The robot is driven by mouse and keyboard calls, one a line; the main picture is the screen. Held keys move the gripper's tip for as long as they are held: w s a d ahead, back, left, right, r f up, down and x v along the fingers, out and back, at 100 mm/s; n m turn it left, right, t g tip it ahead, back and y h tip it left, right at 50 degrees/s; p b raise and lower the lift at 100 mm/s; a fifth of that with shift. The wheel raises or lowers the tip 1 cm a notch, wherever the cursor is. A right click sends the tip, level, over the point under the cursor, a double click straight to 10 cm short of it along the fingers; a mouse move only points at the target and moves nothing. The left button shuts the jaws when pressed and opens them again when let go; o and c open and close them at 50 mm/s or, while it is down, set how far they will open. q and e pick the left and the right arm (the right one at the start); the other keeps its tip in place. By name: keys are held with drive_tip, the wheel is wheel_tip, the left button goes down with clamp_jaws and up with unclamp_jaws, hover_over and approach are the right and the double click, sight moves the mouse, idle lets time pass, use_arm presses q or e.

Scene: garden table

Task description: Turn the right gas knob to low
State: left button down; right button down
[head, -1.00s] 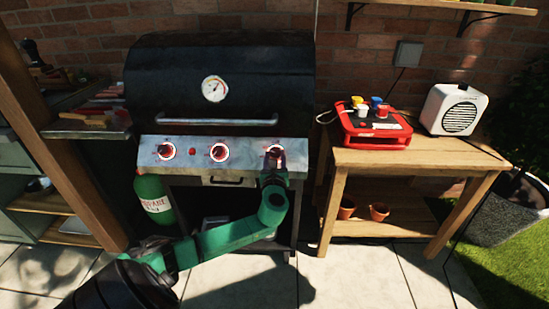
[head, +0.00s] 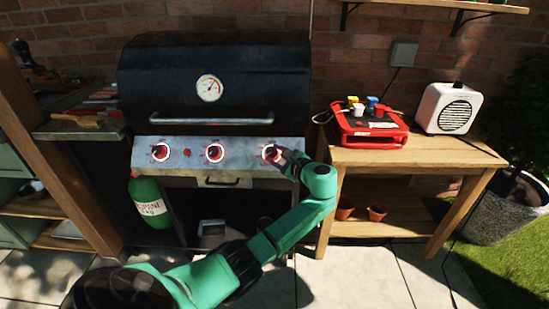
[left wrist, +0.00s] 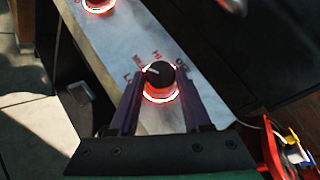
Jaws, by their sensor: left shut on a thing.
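The right gas knob (head: 270,152) is on the grill's metal front panel (head: 238,147), with a glowing red ring around it. My left gripper (head: 279,157) is at this knob, its arm reaching up from below. In the left wrist view the two fingers (left wrist: 160,84) are shut on the black right knob (left wrist: 162,74), one on each side. The knob's white pointer mark faces left, toward the printed LO and MED labels; which one exactly I cannot tell. HI and OFF are printed farther round to the right. My right gripper is not in view.
The middle knob (head: 214,153) and left knob (head: 160,152) also glow red. The lid handle (head: 205,121) is above the panel. A wooden table (head: 420,153) with a red tray (head: 366,137) and a white speaker (head: 447,108) stands right. A green propane bottle (head: 148,200) is below left.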

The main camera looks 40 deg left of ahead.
use_arm(q)
drive_tip(key=shift+w+r+n+g+h, duration=0.15)
drive_tip(key=shift+n+g+h, duration=0.25)
drive_tip(key=shift+n+g, duration=0.95)
drive_tip(key=shift+n+b, duration=0.3)
drive_tip(key=shift+n, duration=0.05)
drive_tip(key=shift+c, duration=1.8)
unclamp_jaws()
drive_tip(key=v, duration=1.4)
drive_tip(key=shift+d, duration=0.25)
